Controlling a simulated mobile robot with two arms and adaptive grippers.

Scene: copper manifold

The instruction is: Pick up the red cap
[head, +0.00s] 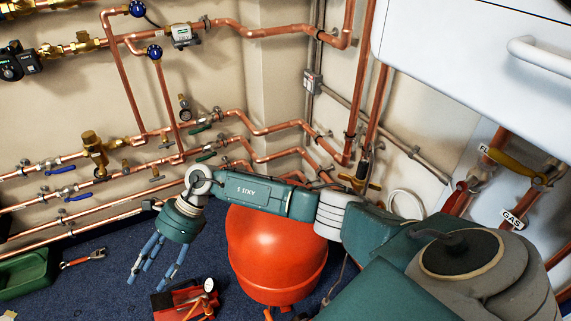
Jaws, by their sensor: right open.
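I cannot make out a red cap for certain. A small red part (461,186) shows on the copper pipe below the white boiler at the right, but I cannot tell whether it is a cap. My right gripper (151,279) hangs fingers down at the lower left, its blue fingers spread and empty. It is above the dark blue floor, left of the large red tank (276,256) and above and left of a red device with a gauge (188,298). My right arm covers the top of the tank. My left gripper is out of view.
Copper pipes (250,128) with blue- and green-handled valves run along the wall. A white boiler (470,75) hangs at upper right. A green crate (27,274) and a red-handled wrench (82,258) are at lower left. Blue carpet (100,295) between is clear.

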